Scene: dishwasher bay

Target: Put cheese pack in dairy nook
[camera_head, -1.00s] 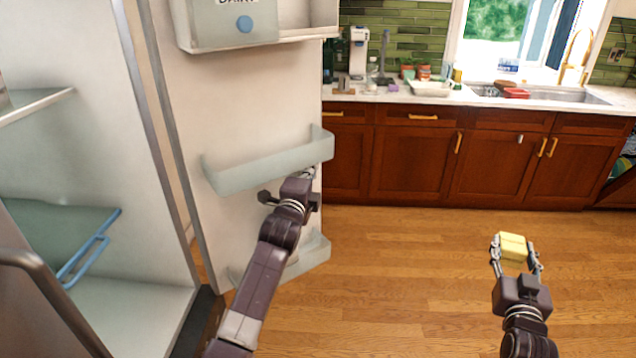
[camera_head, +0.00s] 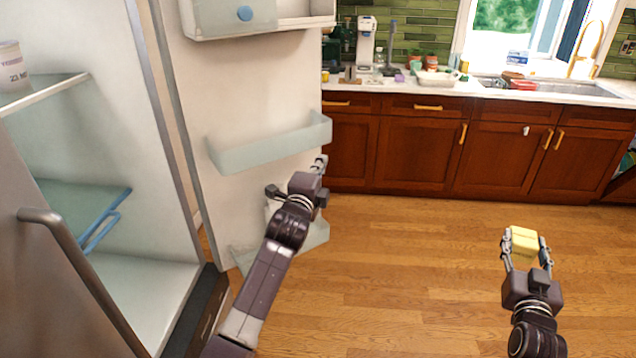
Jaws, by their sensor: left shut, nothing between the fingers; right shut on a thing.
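The yellow cheese pack (camera_head: 523,242) is held in my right gripper (camera_head: 524,249), above the wooden floor at the right. The dairy nook (camera_head: 236,16) is the lidded box with a blue round button, high on the inner side of the open fridge door; its top is cut off by the frame and its lid looks shut. My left gripper (camera_head: 318,166) is in front of the door by its outer edge, just under the middle shelf's right end. Its fingers are small in view and hold nothing visible.
The fridge door (camera_head: 185,110) stands open, with a middle bin (camera_head: 270,147) and a low bin behind my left arm. Fridge shelves (camera_head: 45,92) are at left, with a white tub (camera_head: 12,66). Cabinets (camera_head: 410,150) line the back. The floor between is clear.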

